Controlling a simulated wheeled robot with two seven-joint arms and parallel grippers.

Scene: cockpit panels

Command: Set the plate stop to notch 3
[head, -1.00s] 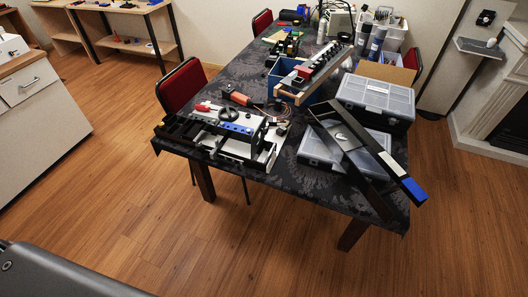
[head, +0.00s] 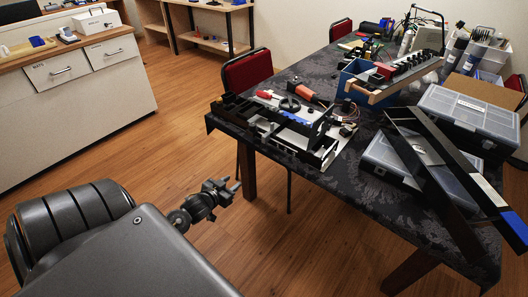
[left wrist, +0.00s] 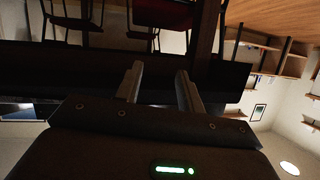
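A black-and-silver panel unit (head: 290,127) sits at the near left corner of the table in the head view. It has a round black knob (head: 290,104) and a blue strip. I cannot tell which part is the plate stop, and its notches are too small to read. My left gripper (head: 233,186) is below and left of the unit, apart from it, over the floor in the picture. The left wrist view shows its two fingers (left wrist: 160,70) spread with nothing between them. My right gripper is not in view.
The patterned dark table (head: 375,190) also bears a long black frame (head: 440,165), grey lidded cases (head: 465,110) and a blue box with a panel. A red chair (head: 247,72) stands behind the table's left edge. Open wooden floor (head: 130,155) lies left of the table.

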